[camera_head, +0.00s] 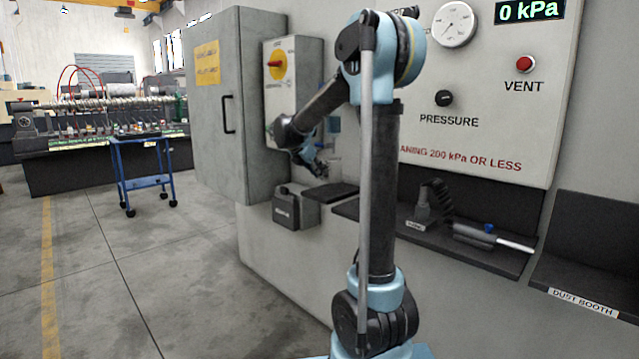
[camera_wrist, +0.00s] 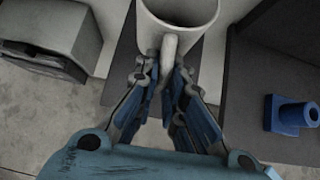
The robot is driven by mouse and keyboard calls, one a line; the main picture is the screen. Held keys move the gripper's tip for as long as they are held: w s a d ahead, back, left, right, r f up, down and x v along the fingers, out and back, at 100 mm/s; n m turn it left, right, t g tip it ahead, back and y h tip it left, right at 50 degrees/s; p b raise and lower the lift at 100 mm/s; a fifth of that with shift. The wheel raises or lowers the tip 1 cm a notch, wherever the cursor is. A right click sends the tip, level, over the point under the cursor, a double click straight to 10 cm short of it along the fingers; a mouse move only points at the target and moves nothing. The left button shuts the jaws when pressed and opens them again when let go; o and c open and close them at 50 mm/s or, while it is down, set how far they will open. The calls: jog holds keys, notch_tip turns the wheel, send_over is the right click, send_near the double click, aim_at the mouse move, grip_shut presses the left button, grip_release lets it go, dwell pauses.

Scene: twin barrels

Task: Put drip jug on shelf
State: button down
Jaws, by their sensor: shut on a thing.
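The drip jug (camera_wrist: 149,32) is a pale, round, open-topped vessel at the top middle of the wrist view. Its handle (camera_wrist: 170,46) points toward my gripper (camera_wrist: 168,75), whose blue and grey fingers are shut on it from both sides. In the head view my gripper (camera_head: 312,163) is small, in front of the wall unit; the jug cannot be made out clearly there. A small dark shelf (camera_head: 331,192) juts out below my gripper. In the wrist view a dark surface (camera_wrist: 124,82) lies under the jug. I cannot tell whether the jug touches it.
A grey box (camera_head: 295,209) sits left of the small shelf; it also shows in the wrist view (camera_wrist: 60,28).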

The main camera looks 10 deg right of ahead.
jog(key=shift+w+d+f, duration=0.1)
jog(key=shift+f, duration=1.65)
jog(key=c, duration=1.7)
grip_release()
jog(key=v, duration=1.2)
